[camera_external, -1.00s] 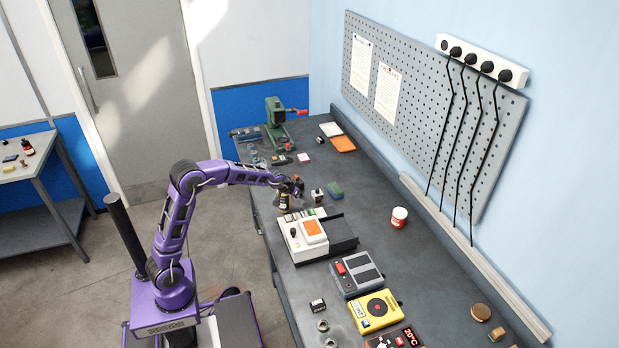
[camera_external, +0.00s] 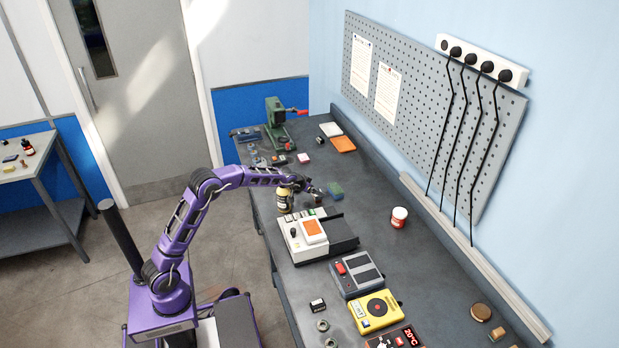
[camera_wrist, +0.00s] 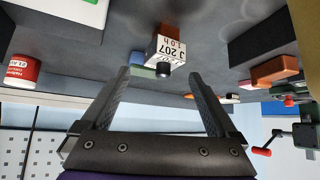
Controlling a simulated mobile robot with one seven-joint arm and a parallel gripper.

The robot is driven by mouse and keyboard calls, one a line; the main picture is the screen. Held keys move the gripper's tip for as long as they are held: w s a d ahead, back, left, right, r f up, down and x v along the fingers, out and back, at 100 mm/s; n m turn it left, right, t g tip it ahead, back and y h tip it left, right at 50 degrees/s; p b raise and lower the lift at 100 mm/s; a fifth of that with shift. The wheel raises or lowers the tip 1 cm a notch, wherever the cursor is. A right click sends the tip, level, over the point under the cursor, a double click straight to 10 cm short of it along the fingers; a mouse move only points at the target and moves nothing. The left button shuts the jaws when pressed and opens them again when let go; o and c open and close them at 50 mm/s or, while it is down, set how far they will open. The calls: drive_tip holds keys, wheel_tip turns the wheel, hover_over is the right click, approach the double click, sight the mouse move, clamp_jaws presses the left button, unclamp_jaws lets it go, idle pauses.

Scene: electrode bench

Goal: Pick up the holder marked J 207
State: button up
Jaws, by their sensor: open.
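The holder marked J 207 (camera_wrist: 166,47) is a small white block with a brown part and a dark round knob. In the wrist view it stands on the dark bench, upper middle, its lettering upside down. My gripper (camera_wrist: 160,75) is open and empty, with the holder beyond and roughly between its fingertips; contact does not show. In the outside view my gripper (camera_external: 316,190) is low over the bench, and it mostly hides the holder there.
A green and blue block (camera_external: 336,189) lies close behind the holder. A red and white jar (camera_external: 399,217) is to the right. The bench between jar and block is clear.

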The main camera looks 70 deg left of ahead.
drive_tip(key=x, duration=0.3)
drive_tip(key=shift+w+a+f, duration=0.15)
drive_tip(key=shift+a, duration=0.05)
clamp_jaws()
idle(0.4)
